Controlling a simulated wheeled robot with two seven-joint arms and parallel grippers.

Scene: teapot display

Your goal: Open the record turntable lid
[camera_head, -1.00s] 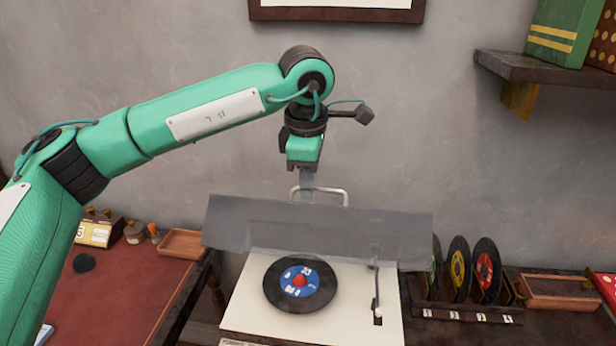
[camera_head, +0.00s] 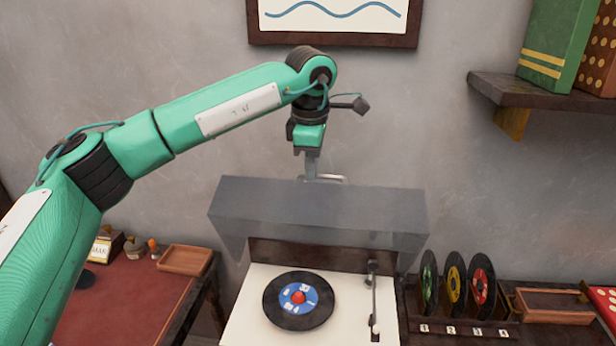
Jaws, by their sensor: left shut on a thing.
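The turntable lid (camera_head: 318,208) is a smoky, see-through cover, raised and tilted above the white turntable (camera_head: 255,318). A metal handle (camera_head: 336,179) shows at the lid's upper edge. My left gripper (camera_head: 312,176) reaches down from above and is shut on this handle; its fingertips are partly hidden behind the lid's edge. A black record (camera_head: 275,313) with a blue label and red centre lies on the open deck. The tonearm (camera_head: 374,300) stands at the deck's right side. My right gripper is not in view.
A rack with several records (camera_head: 454,284) stands close to the turntable's right. A brown tray (camera_head: 555,307) lies beyond it. A red-topped desk (camera_head: 130,300) is at left. A wall shelf (camera_head: 545,92) with books and a framed picture (camera_head: 335,40) are above.

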